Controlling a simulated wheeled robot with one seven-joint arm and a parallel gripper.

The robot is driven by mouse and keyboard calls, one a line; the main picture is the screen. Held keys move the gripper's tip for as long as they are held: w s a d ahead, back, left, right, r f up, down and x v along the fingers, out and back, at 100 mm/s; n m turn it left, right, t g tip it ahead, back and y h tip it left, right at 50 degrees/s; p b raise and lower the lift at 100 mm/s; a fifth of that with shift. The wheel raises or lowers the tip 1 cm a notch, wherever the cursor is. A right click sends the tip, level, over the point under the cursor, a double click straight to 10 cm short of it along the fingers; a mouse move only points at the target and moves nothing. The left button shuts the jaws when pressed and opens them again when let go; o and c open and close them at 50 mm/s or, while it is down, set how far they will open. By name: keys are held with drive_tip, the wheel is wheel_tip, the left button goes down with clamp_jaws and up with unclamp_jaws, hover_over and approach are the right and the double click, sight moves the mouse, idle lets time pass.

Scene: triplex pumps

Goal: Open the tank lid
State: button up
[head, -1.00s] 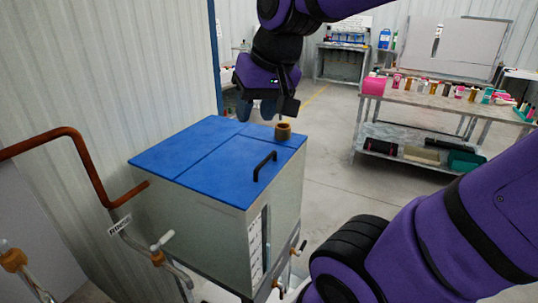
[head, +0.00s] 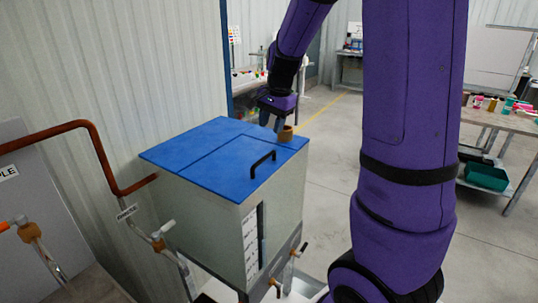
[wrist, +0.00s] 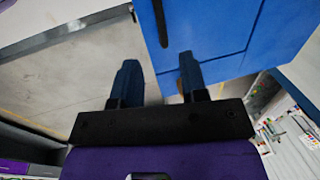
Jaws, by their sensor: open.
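The tank (head: 205,220) is a pale box with a flat blue lid (head: 210,150), lying closed on top. A black bar handle (head: 263,164) stands on the lid's right part; it also shows in the wrist view (wrist: 161,22) near the top. A brown round cap (head: 286,133) sits at the lid's far right corner. My gripper (head: 272,122) is at the tank's far edge, just behind the cap. In the wrist view my gripper (wrist: 157,78) has its two dark fingers spread with nothing between them, one finger over the lid's edge, the other over floor.
A copper pipe (head: 100,150) runs along the wall to the tank's left side. Valves (head: 160,240) stand at the tank's lower left. Open floor (head: 325,150) lies right of the tank.

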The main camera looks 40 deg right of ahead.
sight(265, 156)
drive_tip(key=f, duration=0.3)
drive_tip(key=w+f, duration=0.1)
drive_tip(key=f, duration=0.3)
drive_tip(key=w+f, duration=0.1)
drive_tip(key=f, duration=0.2)
drive_tip(key=shift+a+f, duration=0.2)
drive_tip(key=shift+a, duration=0.15)
clamp_jaws()
